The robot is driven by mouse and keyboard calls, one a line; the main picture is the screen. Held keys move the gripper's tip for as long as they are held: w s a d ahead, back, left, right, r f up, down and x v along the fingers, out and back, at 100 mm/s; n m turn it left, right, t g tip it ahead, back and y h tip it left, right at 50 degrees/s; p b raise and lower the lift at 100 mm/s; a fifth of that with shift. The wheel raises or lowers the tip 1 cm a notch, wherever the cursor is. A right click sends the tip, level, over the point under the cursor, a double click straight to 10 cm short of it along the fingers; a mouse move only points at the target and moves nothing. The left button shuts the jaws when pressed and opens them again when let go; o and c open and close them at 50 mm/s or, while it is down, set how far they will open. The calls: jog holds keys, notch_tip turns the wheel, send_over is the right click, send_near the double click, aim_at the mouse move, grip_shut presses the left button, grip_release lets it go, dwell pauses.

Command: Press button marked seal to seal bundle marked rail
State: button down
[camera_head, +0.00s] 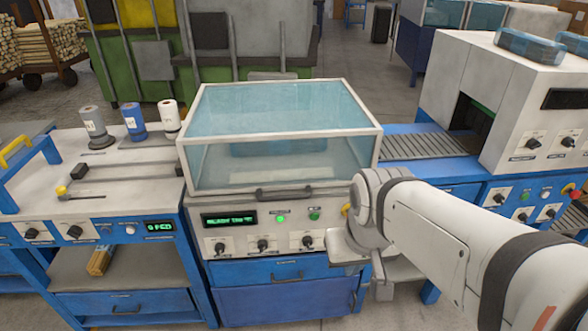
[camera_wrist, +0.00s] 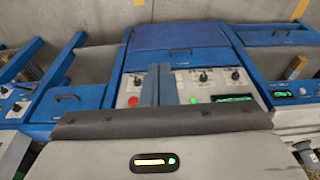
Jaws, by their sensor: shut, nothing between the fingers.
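The middle machine has a front panel with a green-lit button (camera_head: 281,218), a second green button (camera_head: 314,215), three knobs and a green text display (camera_head: 229,219). The button labels are too small to read. The wrist view shows this panel upside down, with a red button (camera_wrist: 134,99) and a green button (camera_wrist: 193,100). My gripper (camera_wrist: 158,70) is shut and empty, its fingers in front of the panel between those buttons. I cannot tell whether it touches the panel. A wood bundle (camera_head: 101,261) lies on the left bench's lower shelf; no mark on it is readable.
A clear hood (camera_head: 280,110) is down over the middle machine, with a handle (camera_head: 284,193) at its front. The left bench (camera_head: 130,170) holds three spools. A roller conveyor (camera_head: 430,146) leads right into a white machine (camera_head: 495,85) with knobs and buttons.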

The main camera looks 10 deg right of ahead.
aim_at(314, 217)
jog(key=w+d+f+m+t, duration=0.2)
jog(key=w+d+f+m, duration=0.1)
jog(key=w+f, duration=0.4)
jog(key=w+d+f+m+t, duration=0.2)
jog(key=w+f+m, duration=0.15)
jog(key=w, duration=0.65)
jog(key=w+a+f+m+t+y, duration=0.1)
jog(key=w+a+f+m, duration=0.1)
jog(key=f, duration=0.4)
jog(key=w+a+f+m+t+y, duration=0.1)
jog(key=w+a+f+m+y, duration=0.1)
jog(key=f, duration=0.4)
jog(key=shift+w+f+m+y+p, duration=0.3)
jog(key=shift+w+m, duration=0.05)
jog(key=shift+w, duration=0.4)
jog(key=w+p, duration=0.2)
jog(key=w, duration=0.7)
